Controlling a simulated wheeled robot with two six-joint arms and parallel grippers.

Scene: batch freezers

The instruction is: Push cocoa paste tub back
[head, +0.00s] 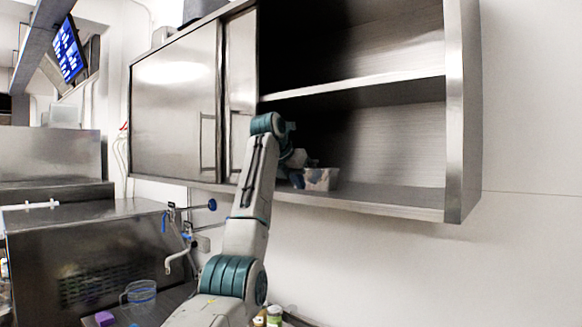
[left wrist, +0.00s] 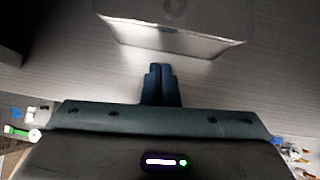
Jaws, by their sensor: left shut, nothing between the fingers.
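The cocoa paste tub (head: 321,180), a small pale container with grey-brown markings, sits on the lower shelf of the open wall cabinet, near its front edge. In the left wrist view the tub (left wrist: 172,38) shows at the top as a box with a bright, pale near side. My left gripper (head: 299,179) is beside the tub at the cabinet opening, partly hidden by my own arm. In the left wrist view its dark blue fingers (left wrist: 161,68) are together and empty, pointing at the tub's near side with a small gap visible. My right gripper is not in view.
The steel cabinet's lower shelf (head: 400,196) is bare to the right of the tub. A middle shelf (head: 360,86) is above, and the right side wall (head: 462,110) bounds the opening. Sliding doors (head: 175,100) cover the left. A clear jug (head: 140,297) stands below.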

